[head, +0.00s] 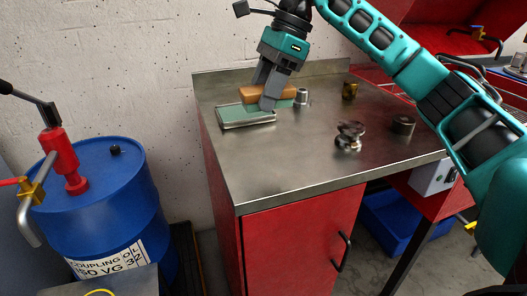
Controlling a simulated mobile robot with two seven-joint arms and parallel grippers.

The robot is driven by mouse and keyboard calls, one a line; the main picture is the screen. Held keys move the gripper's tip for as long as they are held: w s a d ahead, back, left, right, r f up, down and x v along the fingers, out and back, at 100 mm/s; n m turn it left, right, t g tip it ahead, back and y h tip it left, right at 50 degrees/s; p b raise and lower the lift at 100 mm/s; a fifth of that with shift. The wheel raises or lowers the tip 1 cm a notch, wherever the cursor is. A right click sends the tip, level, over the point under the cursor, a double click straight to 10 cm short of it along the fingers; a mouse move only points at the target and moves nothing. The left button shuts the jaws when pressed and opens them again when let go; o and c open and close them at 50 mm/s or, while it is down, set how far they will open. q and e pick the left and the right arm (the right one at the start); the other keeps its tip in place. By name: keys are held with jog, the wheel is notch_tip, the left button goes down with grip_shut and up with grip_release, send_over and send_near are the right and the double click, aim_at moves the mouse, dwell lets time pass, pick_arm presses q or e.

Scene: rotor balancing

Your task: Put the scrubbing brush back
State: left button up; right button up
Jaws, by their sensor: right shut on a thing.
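The scrubbing brush (257,94) has an orange-brown back and is at the back left of the steel-topped bench. My right gripper (267,101) reaches down from above and is shut on the brush. A shallow metal tray with a green lining (247,123) lies just in front of and below the brush. The fingers cover part of the brush, and I cannot tell whether it touches the green surface beneath it. My left gripper is not in view.
On the steel bench top (270,165) stand a small metal cup (302,96), a brass part (349,90), a shiny metal rotor-like part (349,136) and a dark cylinder (403,125). A blue oil drum (100,200) stands left. The bench's front left is clear.

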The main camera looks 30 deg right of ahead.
aim_at(288, 91)
notch_tip(288, 91, down, 7)
jog(key=shift+f+b, duration=0.2)
jog(key=shift+b, duration=0.35)
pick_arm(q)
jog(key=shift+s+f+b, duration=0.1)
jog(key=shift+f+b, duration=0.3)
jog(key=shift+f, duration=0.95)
pick_arm(e)
jog(key=shift+f, duration=2.15)
jog(key=shift+f, duration=0.1)
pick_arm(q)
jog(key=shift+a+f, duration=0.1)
pick_arm(e)
jog(key=o, duration=1)
jog(key=shift+r, duration=0.25)
jog(key=p+v, duration=0.2)
jog(key=v, duration=0.9)
jog(key=shift+s+d+r, duration=0.1)
jog(key=shift+d+r, duration=0.05)
jog(key=shift+r, duration=0.2)
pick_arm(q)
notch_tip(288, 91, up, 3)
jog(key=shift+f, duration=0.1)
